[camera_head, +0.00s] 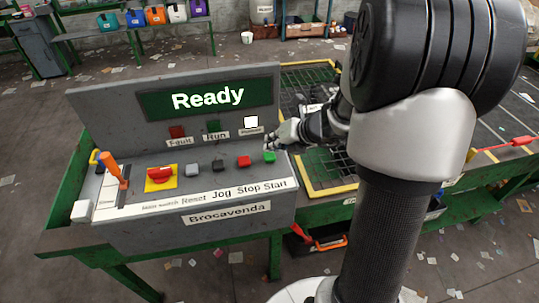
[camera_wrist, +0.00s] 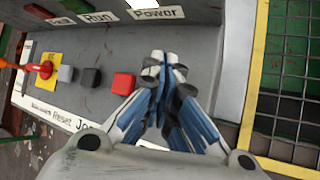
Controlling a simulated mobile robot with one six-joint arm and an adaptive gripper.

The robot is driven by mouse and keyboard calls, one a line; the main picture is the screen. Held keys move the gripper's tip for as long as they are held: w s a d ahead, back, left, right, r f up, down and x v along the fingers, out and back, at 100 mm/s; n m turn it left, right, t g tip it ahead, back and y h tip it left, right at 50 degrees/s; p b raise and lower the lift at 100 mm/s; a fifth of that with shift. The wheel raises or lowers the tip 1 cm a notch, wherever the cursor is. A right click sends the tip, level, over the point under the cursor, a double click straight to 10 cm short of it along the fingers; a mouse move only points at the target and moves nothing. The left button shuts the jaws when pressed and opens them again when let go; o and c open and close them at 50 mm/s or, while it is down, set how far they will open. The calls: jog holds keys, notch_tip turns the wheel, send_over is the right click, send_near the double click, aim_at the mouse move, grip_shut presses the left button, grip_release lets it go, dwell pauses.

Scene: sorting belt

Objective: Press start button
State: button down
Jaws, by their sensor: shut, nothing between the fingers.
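The green start button (camera_head: 269,157) sits at the right end of the button row on the grey control panel (camera_head: 140,222), above the label "Start". My gripper (camera_head: 272,143) is shut and empty, with its fingertips close to the start button in the head view. I cannot tell whether they touch it. In the wrist view my closed fingers (camera_wrist: 160,60) point at the panel just right of the red stop button (camera_wrist: 123,84), and the start button is hidden behind them. The screen (camera_head: 207,98) reads "Ready", and the white Power lamp (camera_head: 251,122) is lit.
Left of the start button are the red stop button (camera_head: 243,161), dark jog button (camera_head: 218,165), grey reset button (camera_head: 192,170), red main switch (camera_head: 160,173) and an orange lever (camera_head: 112,168). A yellow-edged grid (camera_head: 325,170) lies to the right of the panel.

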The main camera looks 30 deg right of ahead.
aim_at(272, 154)
dwell(0.6)
jog(key=shift+f+b, duration=0.3)
jog(key=shift+f, duration=0.15)
jog(key=shift+f+b, duration=0.4)
jog(key=shift+f, duration=0.15)
dwell(0.5)
dwell(0.3)
jog(key=shift+r+p, duration=1.05)
notch_tip(272, 154, up, 5)
jog(key=p, duration=0.5)
